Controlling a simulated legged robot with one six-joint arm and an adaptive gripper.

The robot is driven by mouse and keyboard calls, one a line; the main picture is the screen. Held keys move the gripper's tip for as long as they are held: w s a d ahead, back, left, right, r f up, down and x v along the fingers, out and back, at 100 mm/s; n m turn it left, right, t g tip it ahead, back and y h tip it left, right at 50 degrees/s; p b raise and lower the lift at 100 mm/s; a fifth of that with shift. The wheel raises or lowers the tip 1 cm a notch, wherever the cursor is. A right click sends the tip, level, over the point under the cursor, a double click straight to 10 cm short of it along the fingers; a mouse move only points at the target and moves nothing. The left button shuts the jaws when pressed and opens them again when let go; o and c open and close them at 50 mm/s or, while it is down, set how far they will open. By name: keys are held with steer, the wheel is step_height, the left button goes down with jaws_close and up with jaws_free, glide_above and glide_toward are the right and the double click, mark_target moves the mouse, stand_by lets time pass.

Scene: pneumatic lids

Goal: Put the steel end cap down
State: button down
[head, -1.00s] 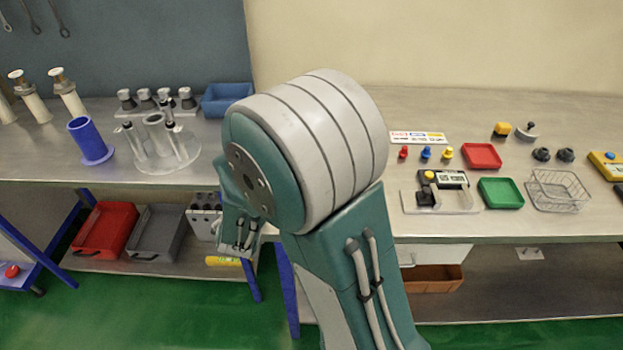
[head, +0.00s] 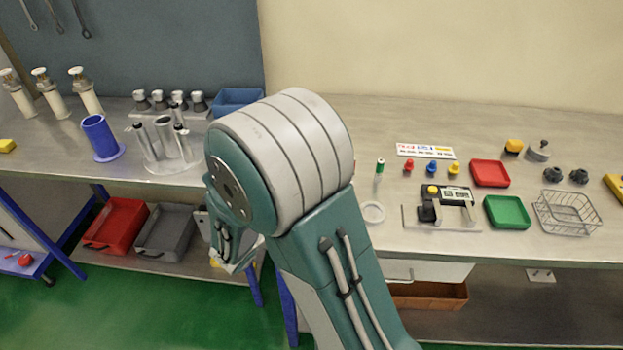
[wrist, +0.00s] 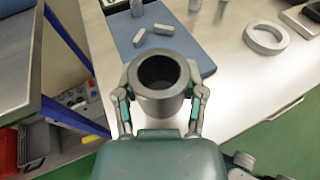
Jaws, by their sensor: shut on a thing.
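The steel end cap (wrist: 159,85) is a grey, short cylinder with a dark round bore facing the wrist camera. My gripper (wrist: 159,102) is shut on it, with one finger against each side. In the head view my arm hides both the gripper and the cap.
Small metal pieces (wrist: 162,29) lie on the blue mat. A pale ring (wrist: 266,38) lies to the right; it also shows in the head view (head: 373,212). A gap separates the two benches.

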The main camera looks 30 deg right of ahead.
steer(key=w+d, duration=0.3)
steer(key=shift+w+d, duration=0.1)
steer(key=shift+d, duration=0.05)
steer(key=d, duration=0.1)
steer(key=w+d, duration=0.1)
steer(key=d, duration=0.1)
steer(key=w+d, duration=0.1)
steer(key=d, duration=0.1)
steer(key=shift+w, duration=0.2)
steer(key=shift+f, duration=0.3)
steer(key=shift+a, duration=0.35)
steer(key=shift+a+f, duration=0.1)
steer(key=shift+a, duration=0.05)
steer(key=shift+d+f, duration=0.2)
steer(key=shift+f, duration=0.15)
steer(key=shift+c, duration=0.8)
jaws_free()
steer(key=shift+a, duration=0.1)
